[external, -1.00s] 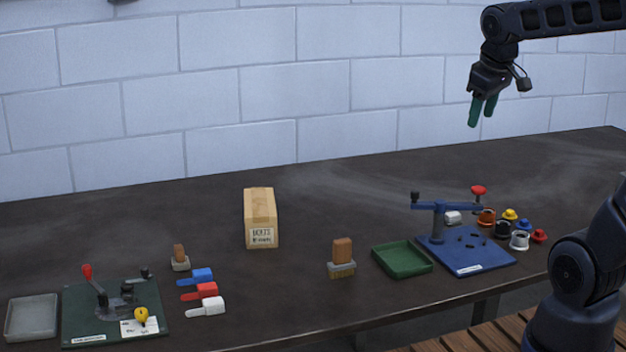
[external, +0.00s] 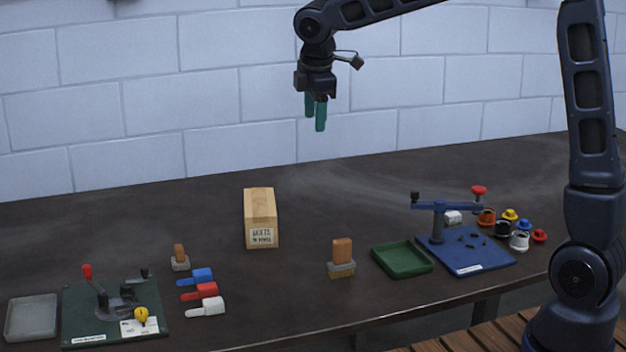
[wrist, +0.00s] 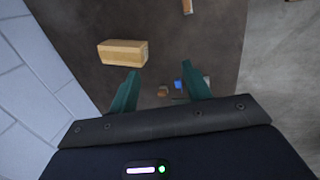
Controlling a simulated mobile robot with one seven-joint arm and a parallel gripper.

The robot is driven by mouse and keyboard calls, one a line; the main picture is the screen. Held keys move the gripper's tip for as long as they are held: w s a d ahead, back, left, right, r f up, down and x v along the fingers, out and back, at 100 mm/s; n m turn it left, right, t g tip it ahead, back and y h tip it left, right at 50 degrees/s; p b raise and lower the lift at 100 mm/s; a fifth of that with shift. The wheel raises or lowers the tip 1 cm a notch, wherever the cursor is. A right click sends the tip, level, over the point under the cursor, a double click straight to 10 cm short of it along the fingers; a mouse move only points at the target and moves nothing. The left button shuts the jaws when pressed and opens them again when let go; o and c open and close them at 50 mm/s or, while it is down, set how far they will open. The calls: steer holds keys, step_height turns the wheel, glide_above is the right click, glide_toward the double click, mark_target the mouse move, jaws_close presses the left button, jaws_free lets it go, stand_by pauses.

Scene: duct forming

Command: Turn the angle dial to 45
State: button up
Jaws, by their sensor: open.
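My gripper (external: 316,118) hangs high above the back of the table with its green fingers pointing down, apart and empty. Its fingers also show in the wrist view (wrist: 165,95). A yellow round knob (external: 141,314), perhaps the angle dial, sits at the front of the green base plate (external: 75,300) at the far left, beside a white printed label (external: 130,329). The label's marks are too small to read. The plate also carries a lever with a red grip (external: 87,271) and a dark bending fixture (external: 120,304). My gripper is well away to the right of this plate.
A box with a label (external: 260,215) stands mid-table, below my gripper. Blue (external: 201,276), red (external: 206,291) and white (external: 212,306) handled pieces lie right of the green plate. A brush-like block (external: 342,257), green tray (external: 403,258) and blue press (external: 467,250) stand farther right.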

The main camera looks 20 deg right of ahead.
steer(key=a+f+n, duration=0.3)
steer(key=a+f, duration=0.1)
steer(key=a, duration=0.7)
steer(key=n+g, duration=0.3)
steer(key=n, duration=0.8)
glide_above(141, 310)
step_height(141, 310, down, 20)
steer(key=shift+m+y, duration=0.3)
step_height(141, 310, down, 11)
steer(key=shift+r, duration=0.2)
steer(key=shift+c, duration=0.4)
steer(key=c, duration=0.9)
